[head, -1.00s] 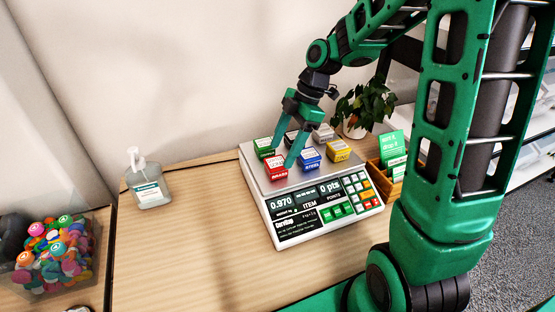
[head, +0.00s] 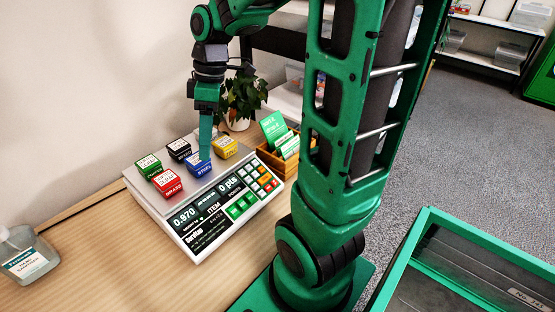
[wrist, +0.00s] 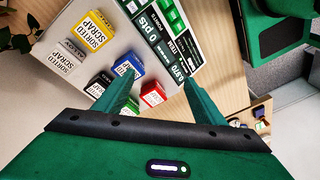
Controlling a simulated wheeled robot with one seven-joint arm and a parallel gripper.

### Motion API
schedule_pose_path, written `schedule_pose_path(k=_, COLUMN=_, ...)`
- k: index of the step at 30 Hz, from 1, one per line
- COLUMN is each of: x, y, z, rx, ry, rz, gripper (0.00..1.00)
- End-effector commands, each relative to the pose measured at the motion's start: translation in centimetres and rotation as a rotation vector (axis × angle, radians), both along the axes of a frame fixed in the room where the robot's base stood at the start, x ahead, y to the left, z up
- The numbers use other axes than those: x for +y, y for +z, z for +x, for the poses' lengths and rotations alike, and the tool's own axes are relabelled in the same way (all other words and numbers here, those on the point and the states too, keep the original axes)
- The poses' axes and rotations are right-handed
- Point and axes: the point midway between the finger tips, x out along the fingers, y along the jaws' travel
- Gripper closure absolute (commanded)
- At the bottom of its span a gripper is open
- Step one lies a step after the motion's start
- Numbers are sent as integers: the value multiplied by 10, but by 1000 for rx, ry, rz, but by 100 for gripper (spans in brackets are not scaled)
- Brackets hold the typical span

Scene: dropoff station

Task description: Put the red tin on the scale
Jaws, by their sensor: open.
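The red tin (head: 167,182) sits upright on the front left of the scale's plate (head: 140,185); the scale's display reads 0.970. In the wrist view the red tin (wrist: 153,94) shows between the spread fingers, beyond their tips. My gripper (head: 205,155) is open and empty. In the head view it hangs above the scale, its visible finger in front of part of the blue tin (head: 196,166); its other finger is hidden. The gripper (wrist: 158,84) is apart from the red tin.
Green (head: 148,165), black (head: 179,149) and yellow (head: 223,147) tins share the plate. A plant (head: 241,98) and a wooden card box (head: 280,155) stand behind and right. A sanitizer bottle (head: 27,256) is at far left. The table's front is clear.

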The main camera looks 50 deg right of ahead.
Motion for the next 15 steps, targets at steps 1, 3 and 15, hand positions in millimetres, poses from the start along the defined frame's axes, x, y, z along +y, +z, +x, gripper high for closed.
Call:
schedule_pose_path(k=1, x=-10, y=2, z=-21, rx=23, ry=-149, rz=-25, gripper=36)
schedule_pose_path(k=3, x=-25, y=0, z=-50, rx=64, ry=-379, rz=-58, gripper=36)
schedule_pose_path(k=15, x=-71, y=-19, z=-181, rx=193, ry=-1325, rz=-150, gripper=36)
